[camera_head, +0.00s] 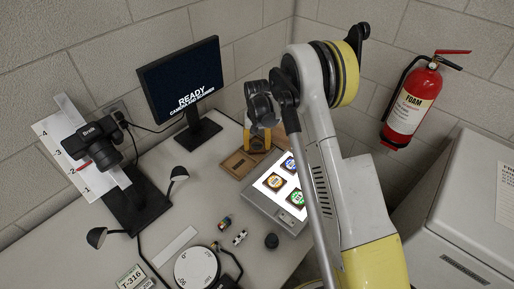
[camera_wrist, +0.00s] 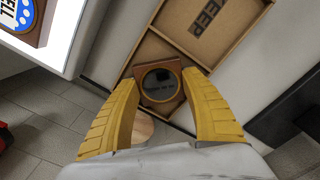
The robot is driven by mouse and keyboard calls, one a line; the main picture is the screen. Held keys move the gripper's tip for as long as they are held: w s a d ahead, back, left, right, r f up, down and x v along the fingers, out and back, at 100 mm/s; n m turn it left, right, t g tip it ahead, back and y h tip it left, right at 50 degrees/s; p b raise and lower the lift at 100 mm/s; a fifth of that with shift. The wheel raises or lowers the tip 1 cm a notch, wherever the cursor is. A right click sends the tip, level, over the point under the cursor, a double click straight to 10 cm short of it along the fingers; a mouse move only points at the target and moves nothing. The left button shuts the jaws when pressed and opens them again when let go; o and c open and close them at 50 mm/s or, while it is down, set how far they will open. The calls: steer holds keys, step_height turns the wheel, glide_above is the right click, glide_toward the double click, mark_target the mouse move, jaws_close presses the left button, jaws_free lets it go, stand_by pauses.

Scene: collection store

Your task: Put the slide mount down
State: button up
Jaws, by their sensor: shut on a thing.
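My gripper (camera_wrist: 161,84) has its two yellow fingers closed on opposite sides of the slide mount (camera_wrist: 160,101), a brown square piece with a dark round window. In the wrist view the mount is over the near end of a shallow wooden tray (camera_wrist: 151,33). I cannot tell whether it touches the tray floor. The tray has dividers and a dark label in its far compartment. In the head view my gripper (camera_head: 258,146) is at the wooden tray (camera_head: 232,168), behind the light box; the held mount is hidden there.
A lit light box (camera_head: 262,208) with several slide mounts stands close in front of the tray. A monitor (camera_head: 182,75) is behind left, and a camera on a stand (camera_head: 93,145) is further left. A fire extinguisher (camera_head: 411,101) hangs on the right wall.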

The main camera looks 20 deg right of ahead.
steer(key=shift+r, duration=0.15)
steer(key=o, duration=1.1)
steer(key=shift+f, duration=0.2)
